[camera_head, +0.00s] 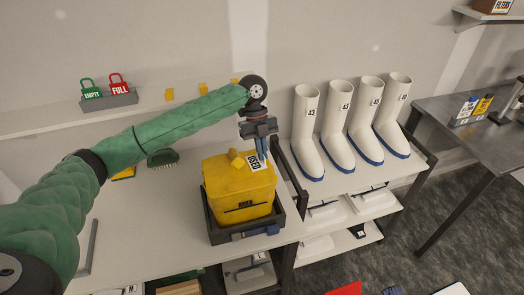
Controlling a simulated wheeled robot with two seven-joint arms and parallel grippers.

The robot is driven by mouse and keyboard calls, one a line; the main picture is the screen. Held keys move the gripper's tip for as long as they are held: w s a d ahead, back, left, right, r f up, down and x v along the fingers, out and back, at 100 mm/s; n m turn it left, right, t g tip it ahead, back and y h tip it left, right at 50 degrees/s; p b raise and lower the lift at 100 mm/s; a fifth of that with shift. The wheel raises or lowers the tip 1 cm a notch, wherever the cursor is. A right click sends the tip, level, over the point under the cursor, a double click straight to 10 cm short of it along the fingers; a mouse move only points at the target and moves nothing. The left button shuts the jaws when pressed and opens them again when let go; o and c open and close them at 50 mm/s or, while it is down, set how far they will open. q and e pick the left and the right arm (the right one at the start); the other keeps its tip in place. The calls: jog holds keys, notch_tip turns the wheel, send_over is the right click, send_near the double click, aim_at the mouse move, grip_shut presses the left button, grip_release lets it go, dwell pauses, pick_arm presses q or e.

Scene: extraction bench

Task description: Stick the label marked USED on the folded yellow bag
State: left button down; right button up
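The folded yellow bag (238,192) sits in a dark tray (217,230) on the bench, with a small yellow knob or fold on top. The white USED label (254,164) shows tilted at the bag's upper right edge, its print facing up and outward. My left gripper (263,155) points down there, its blue fingertips at the label's right edge. The fingers look close together; I cannot tell whether they still pinch the label or whether it lies flat on the bag. My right gripper is not in view.
Green EMPTY (92,90) and red FULL (119,86) tags stand in a holder on the back shelf. Several white boots (308,135) stand on a rack to the right. A green brush (163,158) lies on the bench, which has free room left of the tray.

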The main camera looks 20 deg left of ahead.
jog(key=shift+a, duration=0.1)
pick_arm(q)
jog(key=shift+f, duration=0.15)
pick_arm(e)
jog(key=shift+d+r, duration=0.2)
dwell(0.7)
